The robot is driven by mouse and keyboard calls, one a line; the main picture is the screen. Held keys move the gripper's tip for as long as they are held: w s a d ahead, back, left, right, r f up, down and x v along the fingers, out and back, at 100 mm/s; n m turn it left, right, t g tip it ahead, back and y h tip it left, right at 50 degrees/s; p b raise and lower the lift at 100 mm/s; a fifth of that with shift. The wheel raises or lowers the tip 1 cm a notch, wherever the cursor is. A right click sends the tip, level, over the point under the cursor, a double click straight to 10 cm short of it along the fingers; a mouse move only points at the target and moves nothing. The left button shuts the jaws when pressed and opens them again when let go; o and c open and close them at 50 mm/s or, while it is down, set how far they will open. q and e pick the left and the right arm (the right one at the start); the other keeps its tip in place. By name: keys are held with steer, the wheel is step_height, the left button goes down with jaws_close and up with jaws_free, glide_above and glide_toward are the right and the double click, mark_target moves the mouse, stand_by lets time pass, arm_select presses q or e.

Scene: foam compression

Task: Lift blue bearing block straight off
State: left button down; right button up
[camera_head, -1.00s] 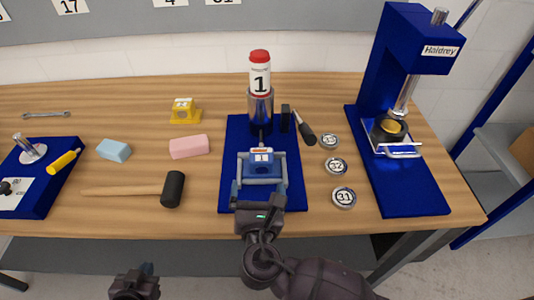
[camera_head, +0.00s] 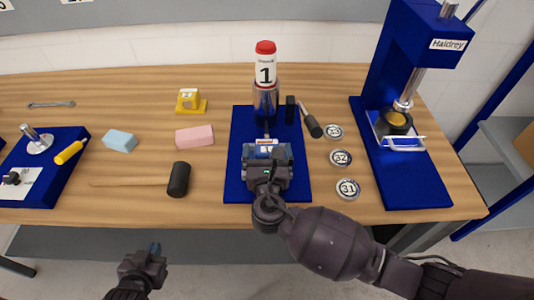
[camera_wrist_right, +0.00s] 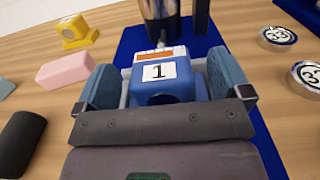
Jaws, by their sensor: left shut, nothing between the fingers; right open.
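The blue bearing block (camera_wrist_right: 168,75), with a white label reading 1, sits on the blue base plate (camera_head: 240,122). In the head view its top (camera_head: 266,149) shows just beyond my right gripper (camera_head: 268,155), whose hand hides the near side. In the right wrist view the block stands between the two blue fingers of my right gripper (camera_wrist_right: 163,80). The fingers are open on either side, and I cannot tell whether either touches it. My left gripper (camera_head: 154,250) is shut and empty, low in front of the bench.
Round weights (camera_head: 347,189) and a dark-headed tool (camera_head: 312,126) lie to the right, before the blue press (camera_head: 385,70). Pink (camera_head: 195,136) and light blue (camera_head: 120,140) blocks and a mallet (camera_head: 178,180) lie left.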

steer(key=shift+w, duration=1.3)
steer(key=shift+c, duration=0.3)
steer(key=c, duration=1.2)
steer(key=shift+r, duration=0.1)
steer(key=shift+c, duration=0.5)
steer(key=shift+r, duration=0.1)
